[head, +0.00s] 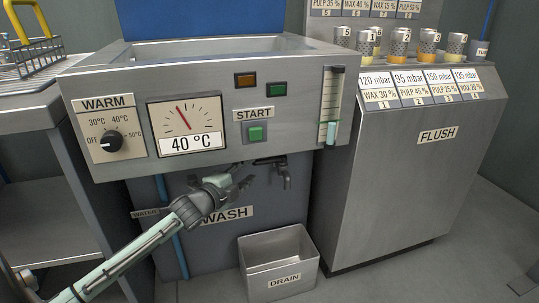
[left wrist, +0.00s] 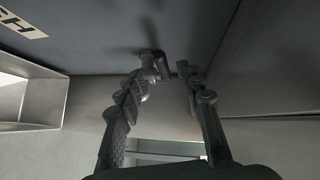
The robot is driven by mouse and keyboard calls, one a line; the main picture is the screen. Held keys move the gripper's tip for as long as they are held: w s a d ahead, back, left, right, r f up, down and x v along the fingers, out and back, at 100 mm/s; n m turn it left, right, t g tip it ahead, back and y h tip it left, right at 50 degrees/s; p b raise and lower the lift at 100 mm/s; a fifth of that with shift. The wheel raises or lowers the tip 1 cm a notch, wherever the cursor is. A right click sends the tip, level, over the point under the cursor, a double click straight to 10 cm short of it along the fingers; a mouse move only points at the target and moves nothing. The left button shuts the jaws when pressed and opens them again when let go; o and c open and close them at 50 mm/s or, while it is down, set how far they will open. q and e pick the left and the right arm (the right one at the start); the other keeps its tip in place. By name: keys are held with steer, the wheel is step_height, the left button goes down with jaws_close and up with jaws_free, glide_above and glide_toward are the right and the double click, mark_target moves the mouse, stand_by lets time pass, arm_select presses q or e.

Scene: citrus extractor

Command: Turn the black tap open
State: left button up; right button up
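The tap (head: 284,173) is a small dark spout below the front edge of the steel washing unit. A black lever-like part (head: 268,161) sits at its top left. My left gripper (head: 248,176) is just left of the tap, under the panel, with its fingers apart. In the left wrist view, the gripper (left wrist: 166,74) is open, and the tap (left wrist: 149,63) with its short black handle (left wrist: 162,66) shows at the fingertips, near the left finger. I cannot tell whether a finger touches it. My right gripper is in neither view.
An open steel drain box (head: 278,262) stands on the floor below the tap. The control panel with the WARM knob (head: 111,142) and green START button (head: 255,133) overhangs the gripper. A steel cabinet labelled FLUSH (head: 437,136) stands to the right.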

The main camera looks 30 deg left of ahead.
mark_target(259, 164)
arm_select(q)
steer(key=w, duration=0.2)
steer(key=w+b, duration=0.1)
steer(key=w, duration=0.1)
steer(key=w+f+b, duration=0.1)
steer(key=w, duration=0.2)
steer(key=shift+w+a, duration=0.1)
steer(key=shift+a, duration=0.05)
steer(key=shift+c, duration=0.6)
jaws_close()
